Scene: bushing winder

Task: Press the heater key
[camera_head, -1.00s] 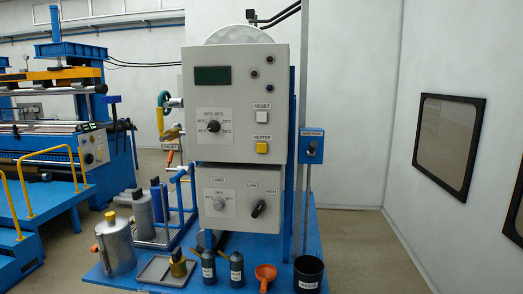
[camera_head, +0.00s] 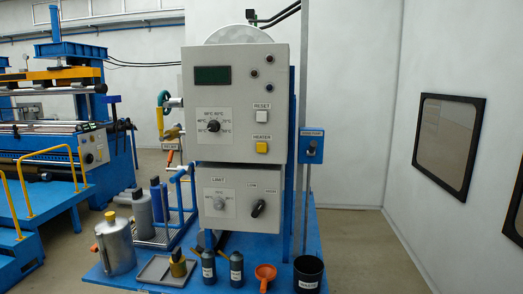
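The heater key (camera_head: 262,147) is a yellow square button under a "HEATER" label. It sits on the lower right of the upper grey control panel (camera_head: 240,84). A white key (camera_head: 262,116) labelled "RESET" is just above it. A dark display (camera_head: 212,75) and a black dial (camera_head: 213,125) are to its left on the same panel. Neither of my grippers shows in the head view, and nothing covers the heater key.
A lower grey box (camera_head: 235,197) carries a limit dial and a black low/high switch. A blue box (camera_head: 311,146) on a post stands right of the panel. Bottles, a metal can (camera_head: 115,246), an orange funnel (camera_head: 265,273) and a black bin (camera_head: 308,274) stand on the blue base.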

